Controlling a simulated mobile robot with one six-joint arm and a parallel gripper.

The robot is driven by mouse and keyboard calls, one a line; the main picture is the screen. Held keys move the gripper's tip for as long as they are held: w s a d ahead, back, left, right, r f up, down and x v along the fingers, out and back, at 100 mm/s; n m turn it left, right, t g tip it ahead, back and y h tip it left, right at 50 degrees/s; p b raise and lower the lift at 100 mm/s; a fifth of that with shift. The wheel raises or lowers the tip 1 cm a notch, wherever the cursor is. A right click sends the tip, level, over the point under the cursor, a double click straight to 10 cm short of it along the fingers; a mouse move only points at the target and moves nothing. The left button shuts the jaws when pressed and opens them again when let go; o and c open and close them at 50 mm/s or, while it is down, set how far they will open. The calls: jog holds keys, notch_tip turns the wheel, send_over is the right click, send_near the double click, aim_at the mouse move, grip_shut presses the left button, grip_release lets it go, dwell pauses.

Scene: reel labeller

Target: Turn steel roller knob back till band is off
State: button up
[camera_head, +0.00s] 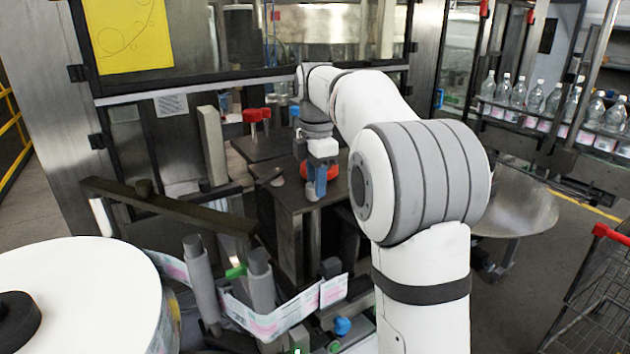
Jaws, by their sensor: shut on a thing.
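My gripper (318,184) points down over the dark machine top at the centre, with its blue finger showing. It is shut on a round orange-red knob (307,170), partly hidden by the finger. I cannot make out a steel roller under this knob. The printed label band (262,325) runs from the large white reel (75,290) at left, past two upright grey rollers (200,280), to a free-looking flat end (333,290). Whether the band touches any steel roller at the knob is too small to tell.
Red-topped knobs (252,117) stand behind and left of my gripper. A blue knob (342,326) sits low at the front. A dark bar (165,208) crosses at left. Bottles (535,97) line a conveyor at right, beyond a round metal table (515,205).

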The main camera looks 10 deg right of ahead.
jog(key=shift+a+r+n, duration=0.1)
jog(key=shift+a+n, duration=0.05)
jog(key=shift+n, duration=0.65)
jog(key=o, duration=0.8)
jog(key=shift+s+a, duration=0.15)
jog(key=shift+a, duration=0.05)
jog(key=shift+o, duration=0.9)
jog(key=shift+d, duration=0.2)
jog(key=shift+a+r, duration=0.1)
jog(key=shift+r, duration=0.1)
jog(key=shift+r+b, duration=0.3)
jog(key=shift+r, duration=3.3)
